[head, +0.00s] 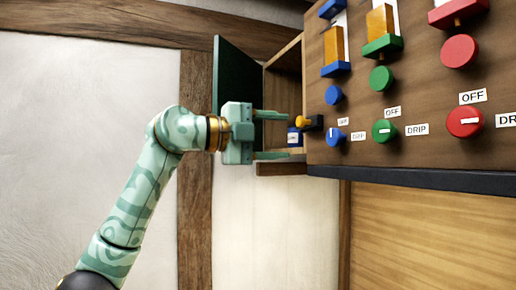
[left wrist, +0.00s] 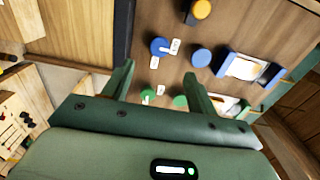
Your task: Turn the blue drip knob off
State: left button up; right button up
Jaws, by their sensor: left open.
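The blue drip knob (head: 334,136) is low at the left end of the brown panel, beside small OFF and DRIP labels. A pale mark shows on its face; its exact direction is too small to tell. In the left wrist view the blue knob (left wrist: 159,46) appears just beyond the fingertips, with two white labels beside it. My left gripper (head: 286,135) is open and empty, left of the knob and apart from it. Its spread fingers also show in the left wrist view (left wrist: 158,72). My right gripper is in neither view.
A green knob (head: 384,131) and a red knob (head: 464,121) sit right of the blue one. Plain knobs, including a blue one (head: 333,95), are above. An orange knob (head: 302,122) stands out at the panel's left. A dark green door (head: 237,75) stands open behind my gripper.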

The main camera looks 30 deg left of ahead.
pick_arm(q)
jog(key=v, duration=0.4)
jog(key=shift+b, duration=0.3)
